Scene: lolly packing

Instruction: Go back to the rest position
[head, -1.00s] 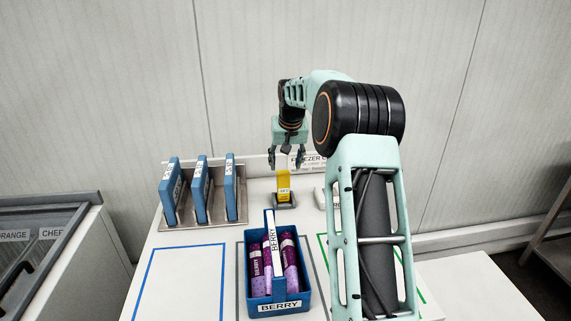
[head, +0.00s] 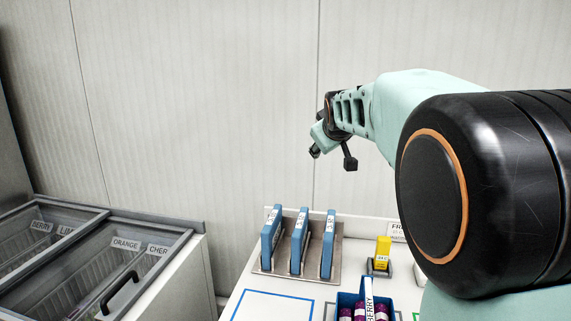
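My gripper (head: 332,160) is raised in the air in the upper middle of the head view, in front of the pale wall panel and above the table. Its fingers look spread apart, and nothing shows between them. My arm fills the right side of the view and hides the right part of the table.
The white table (head: 246,282) holds a metal rack (head: 264,263) with blue lids (head: 300,240), a yellow device (head: 383,253) in a grey stand, and a blue BERRY box (head: 347,300) with purple packs. A freezer (head: 170,262) with labelled compartments stands left. Space above the table's left is free.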

